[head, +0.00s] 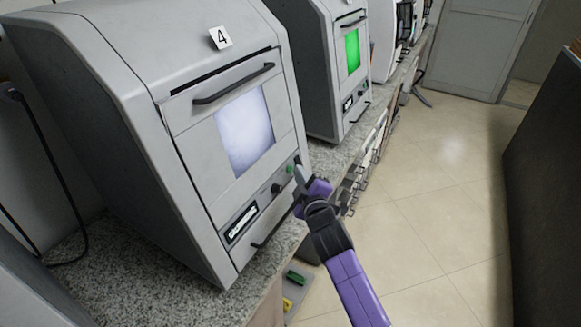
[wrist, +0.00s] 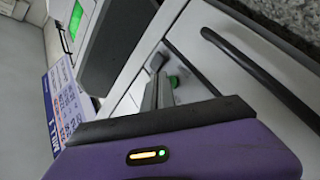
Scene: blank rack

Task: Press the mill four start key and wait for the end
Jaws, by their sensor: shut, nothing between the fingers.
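The mill marked 4 (head: 140,110) stands on a speckled counter, with a bright white window (head: 243,130) under its handle. Its green start key (head: 290,168) is low on the right of the front panel, beside a dark knob (head: 277,188). My gripper (head: 298,172) is shut and empty, with its tips right at the key's side of the panel. In the wrist view the green key (wrist: 174,82) shows just beyond the fingertips (wrist: 160,78). I cannot tell whether the tips touch it.
A second mill (head: 325,60) with a green-lit window (head: 352,50) stands farther along the counter (head: 150,285). A bar handle (wrist: 245,60) runs near my fingers in the wrist view. The tiled floor (head: 430,200) is open to the right, up to a dark cabinet (head: 545,170).

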